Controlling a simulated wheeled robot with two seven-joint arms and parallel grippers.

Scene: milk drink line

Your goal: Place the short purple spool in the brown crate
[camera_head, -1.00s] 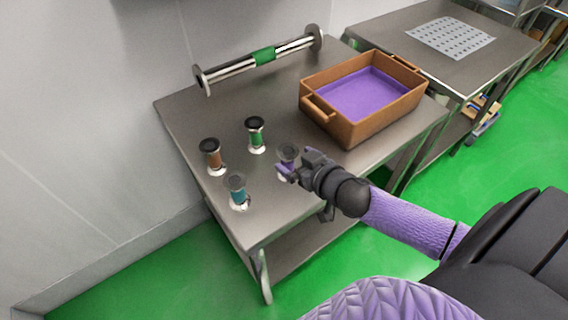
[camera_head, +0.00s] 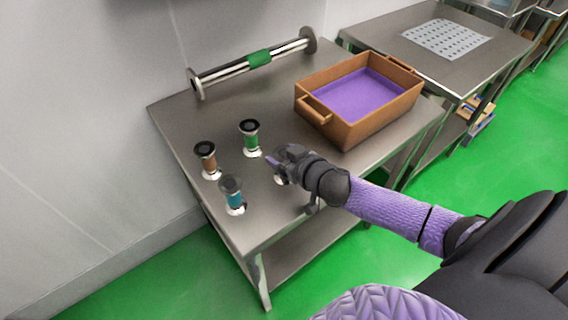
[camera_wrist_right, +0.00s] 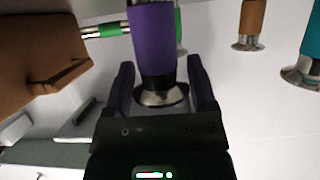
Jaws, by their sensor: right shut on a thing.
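The short purple spool (camera_wrist_right: 152,40) stands between the fingers of my right gripper (camera_wrist_right: 160,72) in the right wrist view, with a shiny metal flange at one end. In the head view my right gripper (camera_head: 279,163) is shut on it over the table and hides most of it; only a bit of its pale metal base (camera_head: 279,180) shows. I cannot tell whether the spool still touches the table. The brown crate (camera_head: 372,127), with a purple inside, stands to the right of and behind the gripper; it also shows in the wrist view (camera_wrist_right: 40,45). My left gripper is out of view.
A brown spool (camera_head: 206,160), a green spool (camera_head: 250,135) and a teal spool (camera_head: 233,196) stand left of my gripper on the steel table (camera_head: 180,125). A long metal spool with a green middle (camera_head: 259,58) lies at the back. A second table (camera_head: 390,35) adjoins on the right.

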